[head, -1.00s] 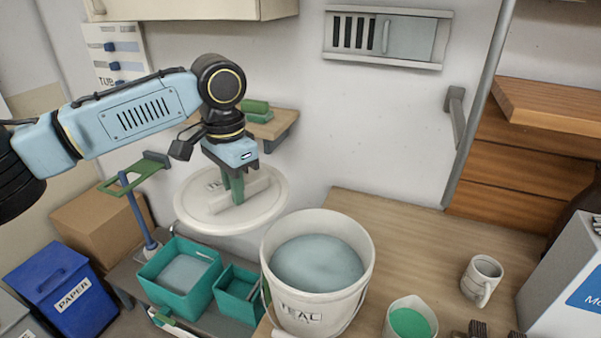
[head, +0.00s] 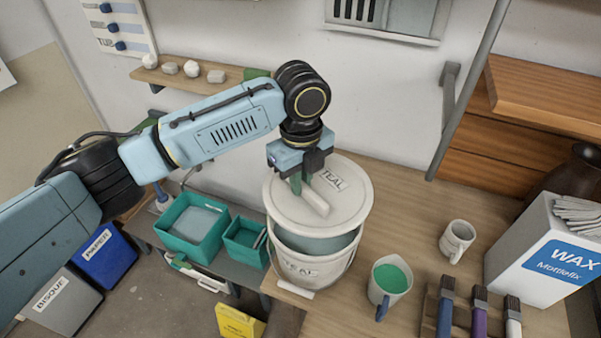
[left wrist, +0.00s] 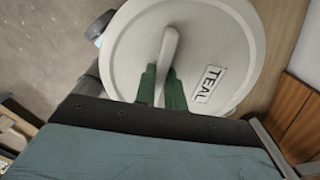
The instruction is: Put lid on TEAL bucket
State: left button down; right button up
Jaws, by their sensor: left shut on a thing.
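The white bucket (head: 302,268) labelled TEAL stands at the left edge of the wooden worktop, with blue-grey glaze showing through a gap at its front. The round white lid (head: 345,205), also labelled TEAL, is over the bucket's mouth, set toward the back and leaving the front of the opening uncovered. I cannot tell whether it touches the rim. My left gripper (head: 302,184) is shut on the lid's bar handle, which also shows between the green fingers in the left wrist view (left wrist: 168,55). My right gripper is not in view.
A cup of green glaze (head: 390,280) stands close right of the bucket, with a mug (head: 457,240) beyond it. Brushes (head: 480,310) and a WAX box (head: 545,250) are at the right. Teal bins (head: 190,228) sit lower at the left.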

pick_arm(q)
jog(key=shift+f+b, duration=0.35)
jog(key=shift+f, duration=0.6)
notch_tip(320, 180, down, 2)
jog(key=b, duration=0.2)
jog(key=shift+f+b, duration=0.15)
jog(key=shift+b, duration=0.2)
jog(key=shift+f, duration=0.95)
jog(key=shift+p, duration=0.45)
jog(key=shift+a+f+p, duration=0.1)
jog(key=shift+f+p, duration=0.35)
jog(key=shift+f, duration=0.2)
dwell(0.3)
jog(key=shift+f+p, duration=0.1)
jog(key=shift+p, duration=0.25)
dwell(0.3)
jog(key=c, duration=0.9)
grip_release()
